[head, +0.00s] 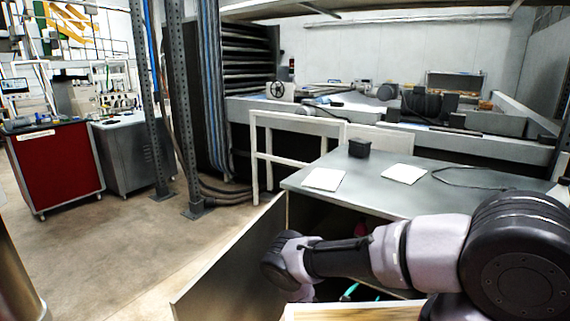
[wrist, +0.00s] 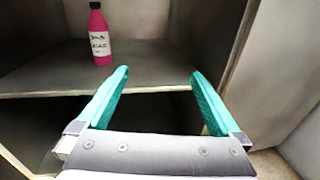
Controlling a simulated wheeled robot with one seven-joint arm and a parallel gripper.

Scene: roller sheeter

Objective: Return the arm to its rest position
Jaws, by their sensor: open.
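My gripper (wrist: 160,82) has two teal fingers, spread apart with nothing between them in the wrist view. It points into an open cabinet, with the shelf (wrist: 150,82) just ahead of the fingertips. A pink bottle (wrist: 99,35) with a white label and dark cap stands upright on that shelf, beyond the left finger and apart from it. In the head view my arm (head: 345,255) reaches down to the left at the front of the metal workbench (head: 365,182). Only a bit of teal shows below the arm there; most of the gripper is hidden.
The cabinet door (head: 235,262) stands open left of my arm. On the workbench are a black box (head: 359,148), two white sheets (head: 404,173) and a cable (head: 470,180). A red cabinet (head: 55,165) stands far left. The floor (head: 140,230) in between is clear.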

